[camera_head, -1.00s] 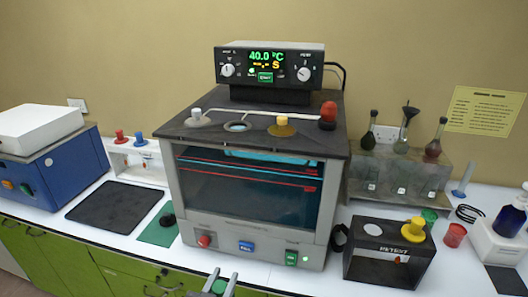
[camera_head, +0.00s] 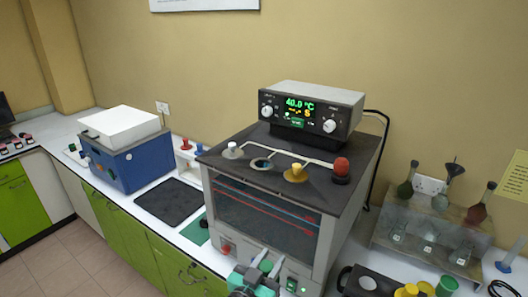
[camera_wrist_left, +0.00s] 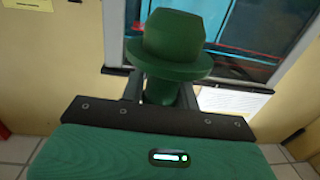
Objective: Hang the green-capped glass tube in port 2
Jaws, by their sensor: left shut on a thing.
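My left gripper (camera_head: 262,262) is at the bottom of the head view, in front of the bath. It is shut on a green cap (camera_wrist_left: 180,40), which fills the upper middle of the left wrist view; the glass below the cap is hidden. The bath (camera_head: 270,205) has a dark top with a row of ports: one with a white cap (camera_head: 232,150), an open ring port (camera_head: 262,163), one with a yellow cap (camera_head: 296,172) and one with a red cap (camera_head: 341,167). Port numbers cannot be read. My right gripper is not in view.
A controller (camera_head: 310,112) reading 40.0 °C stands at the back of the bath top. A blue box (camera_head: 128,160) and black mat (camera_head: 168,200) lie left. A flask rack (camera_head: 425,225) stands right, and a yellow cap (camera_head: 406,290) shows at lower right.

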